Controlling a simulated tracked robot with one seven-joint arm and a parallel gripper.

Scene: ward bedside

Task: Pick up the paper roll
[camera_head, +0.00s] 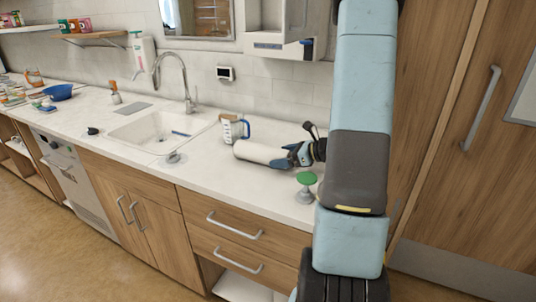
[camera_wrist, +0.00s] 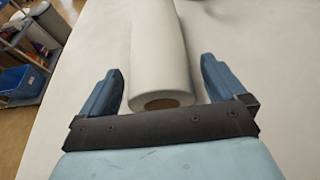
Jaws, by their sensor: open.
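The white paper roll (camera_head: 260,153) lies on its side on the counter, to the right of the sink. My gripper (camera_head: 296,155) is at the roll's right end, low over the counter. In the wrist view the paper roll (camera_wrist: 160,55) points away from me, with its round end and brown core nearest. My gripper (camera_wrist: 165,88) is open there, with one blue finger on each side of the roll's near end. A gap shows between each finger and the roll. My arm hides part of the counter on the right.
A measuring jug (camera_head: 234,129) stands just behind the roll. A green-topped object (camera_head: 306,184) stands near the counter's front edge, close to my arm. The sink (camera_head: 160,130) with a tall tap is to the left. The counter (camera_head: 225,172) in front of the roll is clear.

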